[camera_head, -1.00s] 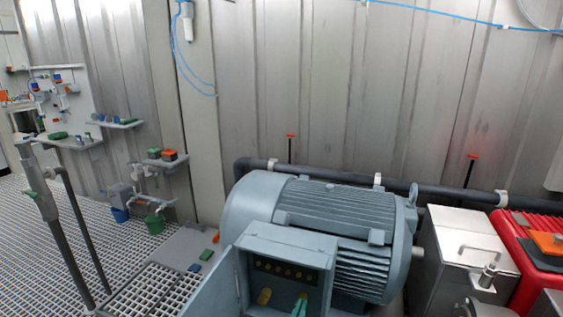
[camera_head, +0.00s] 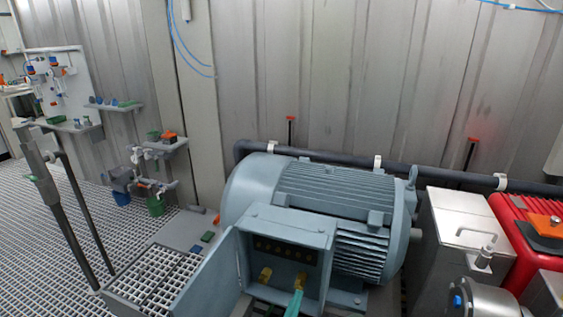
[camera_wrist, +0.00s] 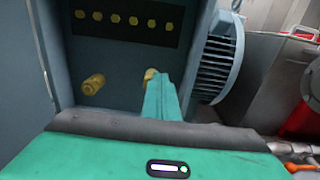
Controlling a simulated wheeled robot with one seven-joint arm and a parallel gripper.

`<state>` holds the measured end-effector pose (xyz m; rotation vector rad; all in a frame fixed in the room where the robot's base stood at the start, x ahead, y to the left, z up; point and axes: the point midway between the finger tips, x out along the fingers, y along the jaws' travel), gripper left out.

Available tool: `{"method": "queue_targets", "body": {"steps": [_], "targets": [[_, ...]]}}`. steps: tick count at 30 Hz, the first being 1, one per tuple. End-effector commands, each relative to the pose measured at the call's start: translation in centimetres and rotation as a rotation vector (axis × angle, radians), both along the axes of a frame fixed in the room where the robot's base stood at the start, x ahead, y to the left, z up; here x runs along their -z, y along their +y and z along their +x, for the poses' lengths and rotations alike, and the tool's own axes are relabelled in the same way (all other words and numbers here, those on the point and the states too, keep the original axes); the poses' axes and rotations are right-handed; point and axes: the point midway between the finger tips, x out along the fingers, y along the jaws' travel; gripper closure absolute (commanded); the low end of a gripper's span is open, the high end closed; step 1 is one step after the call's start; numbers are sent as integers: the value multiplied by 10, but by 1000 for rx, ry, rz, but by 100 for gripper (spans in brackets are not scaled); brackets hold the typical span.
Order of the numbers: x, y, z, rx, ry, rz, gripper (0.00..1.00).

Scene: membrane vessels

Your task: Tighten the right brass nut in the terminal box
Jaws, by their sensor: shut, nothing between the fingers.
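The terminal box (camera_head: 297,224) is grey-blue and open at the front, mounted on the motor. It holds two brass nuts low inside. The right brass nut (camera_head: 299,271) is at the tip of my green gripper (camera_head: 296,294). The left brass nut (camera_head: 265,275) stands free. In the wrist view, my gripper (camera_wrist: 160,84) points into the box, its fingers together. The right nut (camera_wrist: 150,74) shows just behind the fingertips and is mostly hidden. I cannot tell whether they touch. The left nut (camera_wrist: 94,84) is clear to the left.
A dark strip with several brass bolts (camera_wrist: 116,20) runs above the nuts. The box's open door (camera_head: 215,272) is on the left. The finned motor (camera_head: 345,190) stands behind, with a metal cabinet (camera_head: 452,245) and a red case (camera_head: 510,210) to the right.

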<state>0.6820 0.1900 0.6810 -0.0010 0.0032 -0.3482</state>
Motion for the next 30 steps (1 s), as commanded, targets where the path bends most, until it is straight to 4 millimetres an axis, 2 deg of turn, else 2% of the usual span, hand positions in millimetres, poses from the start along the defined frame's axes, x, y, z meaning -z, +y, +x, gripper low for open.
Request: {"method": "queue_targets", "body": {"steps": [5,14,21,26,30], "targets": [[-1,5,-12,-1,-1,1,100],[-1,5,-13,0,-2,0,100],[1,28,-15,-2,-3,2,100],[1,25,-7,1,-3,0,100],[1,19,6,2,-3,0,100]]}}
